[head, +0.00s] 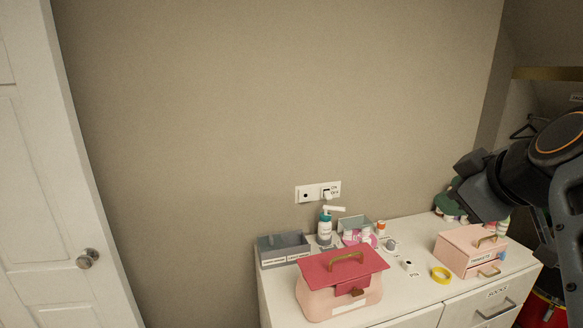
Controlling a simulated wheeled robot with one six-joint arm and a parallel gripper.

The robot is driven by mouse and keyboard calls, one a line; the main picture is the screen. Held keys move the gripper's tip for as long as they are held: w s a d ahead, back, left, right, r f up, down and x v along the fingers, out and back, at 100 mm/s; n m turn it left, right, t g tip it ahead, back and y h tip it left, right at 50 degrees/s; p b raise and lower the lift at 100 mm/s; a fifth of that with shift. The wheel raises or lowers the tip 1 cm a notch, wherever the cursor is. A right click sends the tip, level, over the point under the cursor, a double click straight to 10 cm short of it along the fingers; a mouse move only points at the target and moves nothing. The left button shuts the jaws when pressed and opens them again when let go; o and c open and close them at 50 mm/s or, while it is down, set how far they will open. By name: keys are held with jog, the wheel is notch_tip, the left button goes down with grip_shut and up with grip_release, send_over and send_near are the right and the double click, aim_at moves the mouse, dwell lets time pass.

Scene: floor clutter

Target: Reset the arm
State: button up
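My arm reaches in from the right edge of the head view, dark grey with an orange ring on one joint. Its end, my gripper (478,188), is a dark block in front of the wall, above the right part of the dresser as seen here. The fingers cannot be made out, so I cannot tell whether they are open or shut. No object shows in it. The arm hides part of the shelf corner and some items behind it.
A white dresser (415,314) holds a pink box with a red lid (342,282), a grey bin (283,248), a pump bottle (325,228), a yellow ring (441,275) and a small pink drawer box (470,250). A white door (50,190) stands left. A red bin (541,309) is at lower right.

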notch_tip(320, 180, down, 21)
jog(key=a+m+g+h, duration=0.15)
jog(key=m+g, duration=0.25)
jog(key=m, duration=0.6)
jog(key=s+a+f+n+g, duration=0.1)
jog(key=s+a+f, duration=0.1)
jog(key=a+f, duration=0.2)
jog(key=s+a+f+n+g+b, duration=0.1)
jog(key=s+a+f, duration=0.2)
jog(key=f, duration=0.4)
jog(key=shift+a+g, duration=0.4)
jog(key=shift+a, duration=0.15)
jog(key=shift+s+y, duration=0.1)
jog(key=shift+y, duration=0.15)
